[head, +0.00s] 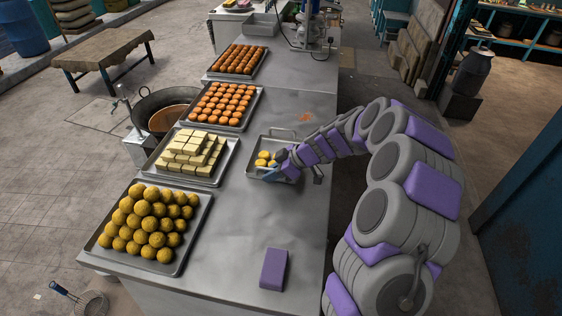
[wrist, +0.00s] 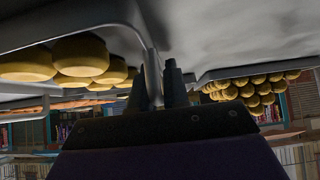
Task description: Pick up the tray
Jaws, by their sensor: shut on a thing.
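A small grey metal tray (head: 257,144) with wire handles sits on the steel counter, holding a few round yellow sweets (head: 266,158). My gripper (head: 287,172) is at the tray's near side in the head view. In the wrist view, which looks upside down, my gripper (wrist: 156,82) is shut on the tray's edge or handle, with the tray (wrist: 90,16) and its sweets (wrist: 80,58) at the left. The gripper and arm hide part of the tray's near right side. I cannot tell whether the tray is lifted clear of the counter.
A larger tray of stacked yellow balls (head: 150,222) stands at the near left. Trays of pale blocks (head: 190,153) and orange sweets (head: 222,103) line the left edge. A purple block (head: 273,268) lies near the front. The counter (head: 235,235) around it is clear.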

